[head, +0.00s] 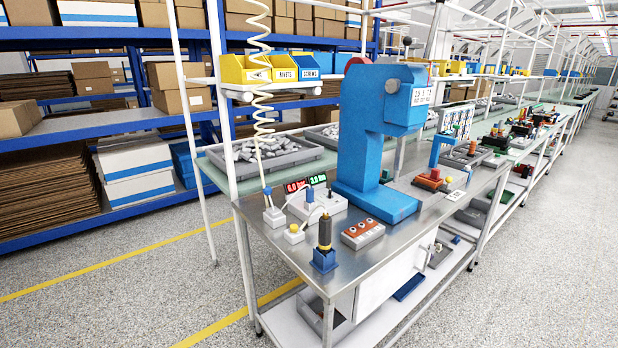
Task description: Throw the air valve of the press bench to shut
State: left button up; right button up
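The press bench has a steel top (262,238) carrying a blue press (365,150) with a white label on its head. A cream coiled hose (262,75) hangs down to a small pale block (273,216) at the bench's left edge. Next to it stands a pale box (316,204) with a red and a green digital display behind it. I cannot tell for sure which fitting is the air valve or how its handle is set. Neither of my grippers is in view.
Yellow and blue bins (244,70) sit on a rail above. Blue shelving (60,130) stands behind. The floor in front is clear.

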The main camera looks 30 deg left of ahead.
aim_at(268, 191)
jog(key=u, duration=1.25)
